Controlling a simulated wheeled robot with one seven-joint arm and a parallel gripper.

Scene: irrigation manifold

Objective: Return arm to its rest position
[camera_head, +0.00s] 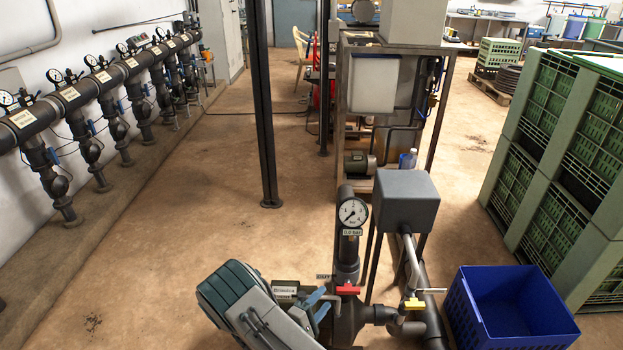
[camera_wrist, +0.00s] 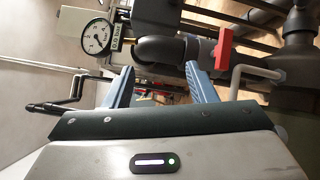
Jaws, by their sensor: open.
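My arm reaches in from the bottom of the head view. My gripper (camera_head: 322,299) has blue fingers and is close to the pipe manifold, left of its red-handled valve (camera_head: 348,290). In the wrist view the two fingers of my gripper (camera_wrist: 158,82) stand apart with nothing seen between them. A pressure gauge (camera_head: 352,212) with a "0.0 bar" label is on the upright pipe above the valve. The gauge (camera_wrist: 97,36) and the red handle (camera_wrist: 224,48) also show beyond the fingers in the wrist view. Whether a finger touches the pipework cannot be told.
A yellow-handled valve (camera_head: 414,303) and grey box (camera_head: 405,199) stand right of the gauge. A blue bin (camera_head: 510,308) is at lower right, below green crates (camera_head: 560,150). A dark post (camera_head: 263,110) stands ahead. The floor (camera_head: 170,230) to the left is clear.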

